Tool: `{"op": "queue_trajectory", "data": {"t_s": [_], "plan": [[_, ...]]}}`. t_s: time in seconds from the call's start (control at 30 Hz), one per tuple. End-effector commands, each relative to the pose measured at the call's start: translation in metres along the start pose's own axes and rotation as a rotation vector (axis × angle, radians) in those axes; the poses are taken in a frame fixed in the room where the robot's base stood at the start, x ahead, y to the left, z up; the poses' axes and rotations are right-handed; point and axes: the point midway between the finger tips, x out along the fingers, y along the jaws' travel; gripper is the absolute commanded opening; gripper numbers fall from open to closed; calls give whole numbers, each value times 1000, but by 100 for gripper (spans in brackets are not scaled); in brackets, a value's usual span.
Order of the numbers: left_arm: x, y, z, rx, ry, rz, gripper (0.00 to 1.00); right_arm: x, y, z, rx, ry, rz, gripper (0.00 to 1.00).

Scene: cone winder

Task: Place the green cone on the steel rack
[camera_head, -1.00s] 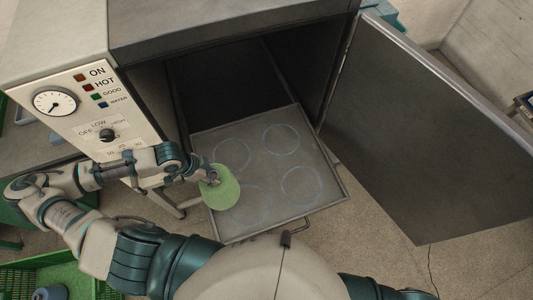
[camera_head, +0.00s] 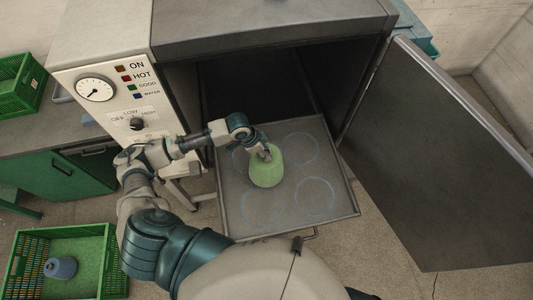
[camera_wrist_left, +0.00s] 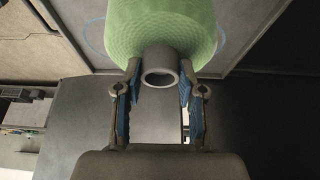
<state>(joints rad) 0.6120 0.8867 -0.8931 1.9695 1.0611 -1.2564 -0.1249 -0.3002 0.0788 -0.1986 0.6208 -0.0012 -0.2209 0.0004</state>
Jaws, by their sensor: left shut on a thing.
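The green cone (camera_head: 266,172) is in my left gripper (camera_head: 264,153), over the middle of the steel rack (camera_head: 232,208). The rack is a flat tray with several pale circles, pulled out of the dark chamber. In the left wrist view, the two fingers (camera_wrist_left: 158,80) are shut on the grey tube end of the green cone (camera_wrist_left: 160,28). The cone hides part of the circles. I cannot tell whether its base touches the rack. My right gripper is in neither view.
The open steel door (camera_head: 440,150) stands to the right of the rack. The control panel (camera_head: 125,100) with a dial is at the left. A green crate (camera_head: 107,262) at bottom left holds a blue-grey cone (camera_head: 61,268). Another green crate (camera_head: 20,84) sits at the upper left.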

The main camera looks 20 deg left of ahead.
Motion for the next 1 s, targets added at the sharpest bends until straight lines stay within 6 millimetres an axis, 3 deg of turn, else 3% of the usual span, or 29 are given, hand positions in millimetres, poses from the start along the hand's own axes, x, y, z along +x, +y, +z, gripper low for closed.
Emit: {"op": "queue_trajectory", "data": {"t_s": [0.17,0.53,0.9,0.93,1.0], "plan": [[3,-4,-10,1,4,-1,0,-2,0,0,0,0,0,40],[32,-4,4,0,3,-1,0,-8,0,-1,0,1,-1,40],[36,-4,5,1,4,-2,0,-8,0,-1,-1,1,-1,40],[37,-4,7,0,0,-1,44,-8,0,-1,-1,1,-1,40],[37,-4,7,0,0,-1,62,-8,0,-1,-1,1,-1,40]]}}
